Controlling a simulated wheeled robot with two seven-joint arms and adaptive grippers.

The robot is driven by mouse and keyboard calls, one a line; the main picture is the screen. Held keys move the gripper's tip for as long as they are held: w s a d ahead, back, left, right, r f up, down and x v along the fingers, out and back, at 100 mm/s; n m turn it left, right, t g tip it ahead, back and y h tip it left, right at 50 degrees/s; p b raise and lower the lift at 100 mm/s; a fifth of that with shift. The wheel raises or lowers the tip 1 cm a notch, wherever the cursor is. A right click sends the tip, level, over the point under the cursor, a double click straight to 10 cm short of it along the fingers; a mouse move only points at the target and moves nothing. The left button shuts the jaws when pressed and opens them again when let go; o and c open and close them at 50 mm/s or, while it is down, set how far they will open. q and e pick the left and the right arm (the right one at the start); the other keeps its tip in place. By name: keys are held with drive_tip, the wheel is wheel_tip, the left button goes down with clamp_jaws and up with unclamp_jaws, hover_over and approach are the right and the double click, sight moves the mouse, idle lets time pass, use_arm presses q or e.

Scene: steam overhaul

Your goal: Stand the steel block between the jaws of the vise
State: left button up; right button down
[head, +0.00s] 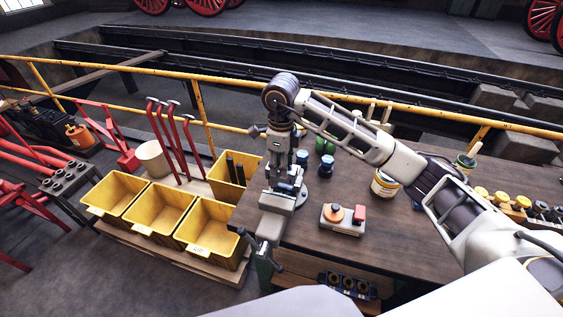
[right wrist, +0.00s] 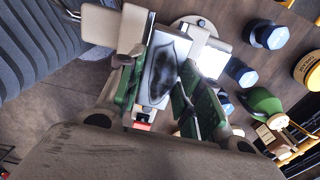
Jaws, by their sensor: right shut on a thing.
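The grey vise (head: 277,201) is fixed at the left edge of the wooden bench, its handle hanging below. My right gripper (head: 281,158) points down over the vise. In the right wrist view the gripper (right wrist: 165,95) is shut on the steel block (right wrist: 160,68), a shiny pale block with a dark reflection, with green finger pads on both sides. Pale parts of the vise (right wrist: 133,30) show close beyond the block. The block's lower end is hidden, so I cannot tell whether it rests in the vise. In the head view the fingers hide the block. My left gripper is not in view.
Yellow bins (head: 160,212) stand left of the bench. A yellow railing (head: 203,104) runs behind.

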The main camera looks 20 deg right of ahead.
drive_tip(key=shift+f+b, duration=0.75)
drive_tip(key=shift+f, duration=1.15)
drive_tip(key=shift+b, duration=0.45)
idle(1.0)
drive_tip(key=shift+f+b, duration=1.8)
drive_tip(key=shift+f, duration=0.3)
idle(1.3)
drive_tip(key=c, duration=0.9)
unclamp_jaws()
drive_tip(key=shift+s, duration=0.1)
drive_tip(key=shift+f, duration=0.15)
